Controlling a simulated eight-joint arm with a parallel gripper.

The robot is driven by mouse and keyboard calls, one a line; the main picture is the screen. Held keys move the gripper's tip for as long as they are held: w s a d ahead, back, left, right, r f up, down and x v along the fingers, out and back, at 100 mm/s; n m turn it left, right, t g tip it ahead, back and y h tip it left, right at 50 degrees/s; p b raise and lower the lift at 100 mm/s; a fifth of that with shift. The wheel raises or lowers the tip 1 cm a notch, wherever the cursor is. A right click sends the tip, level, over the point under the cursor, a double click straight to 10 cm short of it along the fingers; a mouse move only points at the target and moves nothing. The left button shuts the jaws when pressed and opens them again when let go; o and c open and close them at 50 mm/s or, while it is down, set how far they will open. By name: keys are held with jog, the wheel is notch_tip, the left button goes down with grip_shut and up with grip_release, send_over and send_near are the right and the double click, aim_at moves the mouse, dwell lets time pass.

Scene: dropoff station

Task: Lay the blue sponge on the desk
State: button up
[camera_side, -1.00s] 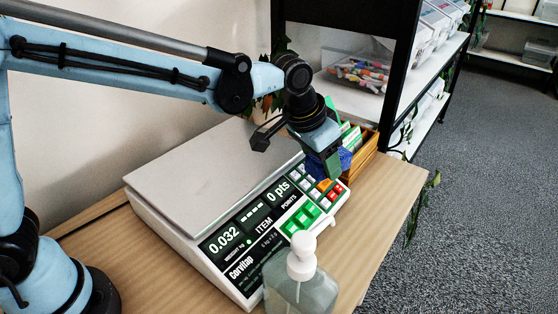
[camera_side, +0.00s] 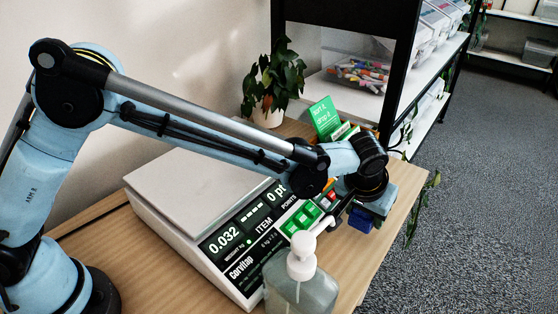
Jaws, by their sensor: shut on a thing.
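The blue sponge (camera_side: 361,219) shows as a small dark blue patch below my gripper (camera_side: 362,208), at the right side of the desk. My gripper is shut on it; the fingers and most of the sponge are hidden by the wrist. The wooden desk (camera_side: 345,270) runs under the scale and out to its right edge. The sponge is over the strip of desk right of the scale; I cannot tell whether it touches the wood.
A white scale (camera_side: 185,170) reading 0.032 fills the middle of the desk. A soap dispenser (camera_side: 300,285) stands at the front. A potted plant (camera_side: 270,85) and a green card (camera_side: 324,117) are at the back. The desk's right edge is close to my gripper.

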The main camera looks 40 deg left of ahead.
jog(key=shift+f, duration=1.75)
jog(key=shift+f, duration=0.15)
jog(key=o, duration=0.9)
jog(key=shift+o, duration=0.2)
